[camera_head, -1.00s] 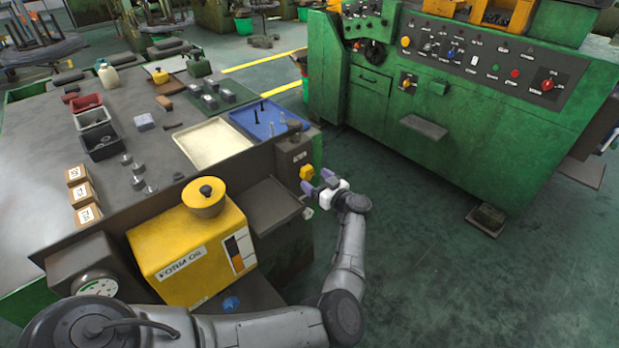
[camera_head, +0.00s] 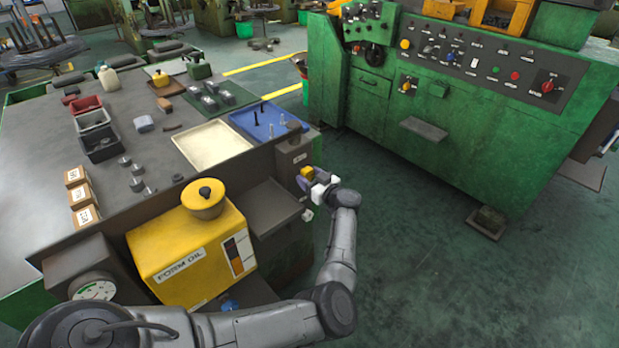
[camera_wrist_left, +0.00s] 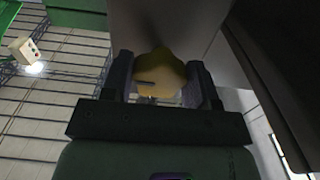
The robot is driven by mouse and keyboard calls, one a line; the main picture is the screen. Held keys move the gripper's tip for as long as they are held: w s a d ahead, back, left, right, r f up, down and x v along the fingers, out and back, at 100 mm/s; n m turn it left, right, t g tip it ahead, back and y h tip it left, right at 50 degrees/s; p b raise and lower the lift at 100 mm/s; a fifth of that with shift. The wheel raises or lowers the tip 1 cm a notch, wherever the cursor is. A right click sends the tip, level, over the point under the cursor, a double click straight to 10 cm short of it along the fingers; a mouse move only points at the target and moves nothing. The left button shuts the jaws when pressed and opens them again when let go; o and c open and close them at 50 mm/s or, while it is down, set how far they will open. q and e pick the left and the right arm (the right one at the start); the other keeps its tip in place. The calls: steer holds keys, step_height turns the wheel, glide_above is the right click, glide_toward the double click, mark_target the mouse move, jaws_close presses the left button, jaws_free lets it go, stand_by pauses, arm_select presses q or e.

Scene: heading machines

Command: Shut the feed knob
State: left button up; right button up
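The feed knob (camera_head: 306,172) is a yellow knob on the front of a grey box at the bench's right end. My left gripper (camera_head: 314,181) is at the knob. In the left wrist view the rounded yellow knob (camera_wrist_left: 160,72) sits between the two dark fingers of my left gripper (camera_wrist_left: 162,80). The fingers stand wide apart, one on each side, very close to the knob's edges. I cannot tell whether they touch it. The knob's marking is too small to read. My right gripper is not in view.
A yellow form oil box (camera_head: 190,255) with a funnel stands left of my arm. A grey ledge (camera_head: 272,205) juts out beside the gripper. A blue tray (camera_head: 250,127) and a cream tray (camera_head: 212,146) lie above. Open floor (camera_head: 440,260) is to the right.

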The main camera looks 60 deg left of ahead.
arm_select(q)
steer(key=c, duration=0.4)
steer(key=shift+c, duration=0.2)
steer(key=n, duration=0.4)
steer(key=shift+w, duration=0.1)
steer(key=n, duration=0.4)
steer(key=shift+n, duration=0.3)
steer(key=n+b, duration=0.2)
steer(key=n, duration=0.2)
steer(key=shift+w+n, duration=0.1)
steer(key=shift+n, duration=0.2)
steer(key=n+b, duration=0.1)
steer(key=n, duration=0.1)
steer(key=n+b, duration=0.1)
steer(key=n, duration=0.1)
steer(key=shift+r+n, duration=0.2)
steer(key=shift+n, duration=0.1)
steer(key=o, duration=0.9)
